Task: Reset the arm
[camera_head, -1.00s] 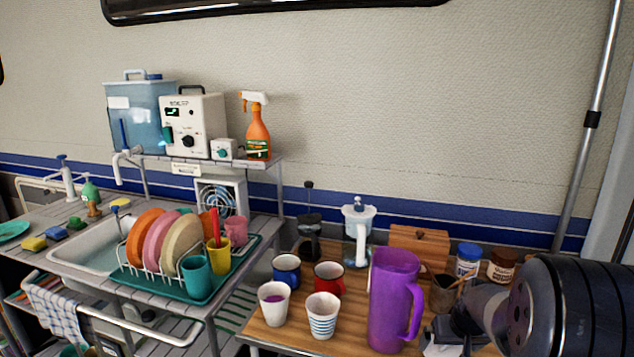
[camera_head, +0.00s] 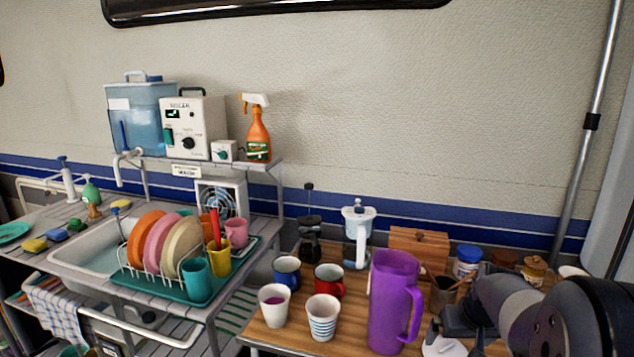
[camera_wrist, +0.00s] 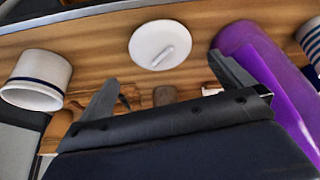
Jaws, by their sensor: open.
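My gripper (camera_wrist: 162,70) is open in the wrist view, with its two dark fingers apart and nothing between them. In the head view my arm is at the lower right, with the gripper partly hidden beside the purple pitcher (camera_head: 390,305). The pitcher also shows in the wrist view (camera_wrist: 255,60), right next to the right finger; I cannot tell whether they touch. A round white lid-like disc (camera_wrist: 160,44) lies on the wooden table beyond the fingertips.
The wooden table (camera_head: 262,335) also holds a striped cup (camera_head: 322,318), a white cup (camera_head: 274,305), a blue mug (camera_head: 287,272), a red mug (camera_head: 328,279) and a wooden box (camera_head: 419,246). A dish rack with plates (camera_head: 160,245) stands left. Open space lies above the table.

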